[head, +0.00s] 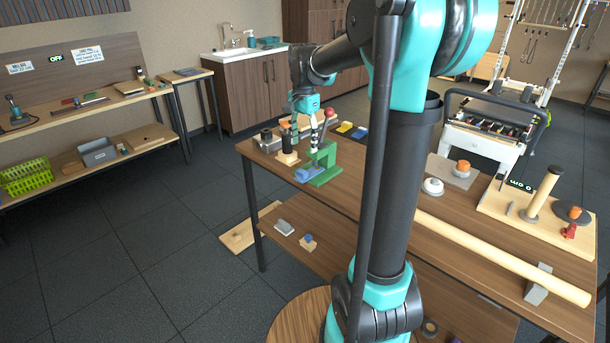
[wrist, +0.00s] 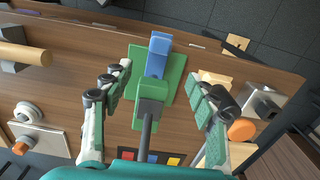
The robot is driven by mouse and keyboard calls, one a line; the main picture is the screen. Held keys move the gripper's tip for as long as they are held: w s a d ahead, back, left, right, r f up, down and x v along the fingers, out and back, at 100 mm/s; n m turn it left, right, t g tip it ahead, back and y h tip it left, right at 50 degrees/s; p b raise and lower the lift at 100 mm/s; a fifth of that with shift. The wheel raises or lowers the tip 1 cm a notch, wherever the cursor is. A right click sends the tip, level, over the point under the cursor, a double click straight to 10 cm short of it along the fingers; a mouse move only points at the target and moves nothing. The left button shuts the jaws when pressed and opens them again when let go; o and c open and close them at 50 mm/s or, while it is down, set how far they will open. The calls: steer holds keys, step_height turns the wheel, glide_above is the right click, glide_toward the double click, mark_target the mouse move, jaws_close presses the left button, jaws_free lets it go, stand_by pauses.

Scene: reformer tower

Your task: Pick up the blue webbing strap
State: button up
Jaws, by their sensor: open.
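A blue folded piece (wrist: 158,52), which looks like the webbing strap, lies on the flat base of a green stand (wrist: 172,77). In the head view the blue piece (head: 305,174) sits at the left of the green stand (head: 326,174), near the table's front edge. My gripper (wrist: 160,85) is open and empty, its fingers apart on either side of the stand. In the wrist view the stand's upright and a dark rod (wrist: 147,125) are between the fingers and partly cover the base. In the head view my gripper (head: 313,143) is above the stand.
A wooden roller (head: 500,258) lies farther right. The lower shelf (head: 320,248) holds small blocks.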

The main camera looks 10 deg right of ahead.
mark_target(310, 171)
step_height(310, 171, down, 11)
steer(key=shift+d+r, duration=0.1)
steer(key=shift+r, duration=0.1)
stand_by(0.4)
steer(key=shift+c, duration=0.5)
steer(key=c, duration=1.1)
steer(key=shift+c, duration=0.2)
steer(key=shift+r, duration=0.1)
